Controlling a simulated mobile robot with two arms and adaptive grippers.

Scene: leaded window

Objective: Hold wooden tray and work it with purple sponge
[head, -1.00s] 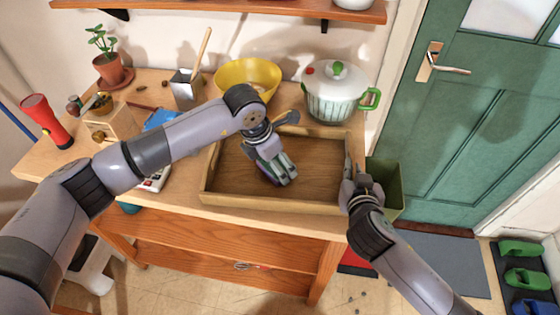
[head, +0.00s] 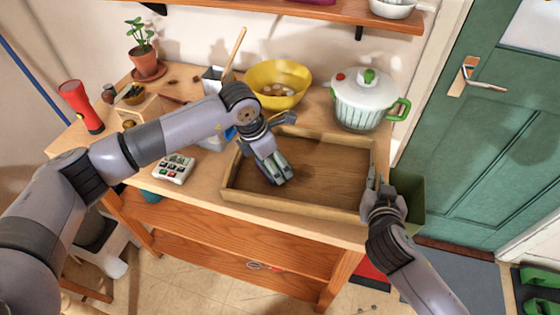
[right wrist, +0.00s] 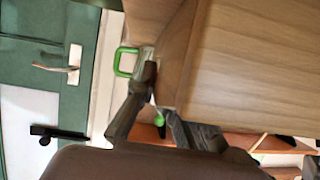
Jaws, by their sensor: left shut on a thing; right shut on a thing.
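The wooden tray (head: 330,165), shallow with raised walls, lies on the workbench. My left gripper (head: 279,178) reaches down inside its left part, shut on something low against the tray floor. The purple sponge is almost wholly hidden by the fingers, so its exact outline cannot be told. My right gripper (head: 372,185) is shut on the tray's right wall. In the right wrist view, the tray's wood (right wrist: 255,65) fills the upper right, and the right fingers (right wrist: 160,110) close around its edge.
Behind the tray stand a yellow bowl (head: 279,85) with eggs and a white pot (head: 364,100) with green handles. A calculator-like device (head: 174,169) lies to the left. A red flashlight (head: 82,105) and a potted plant (head: 146,50) stand further left. A green bin (head: 409,195) is right of the bench.

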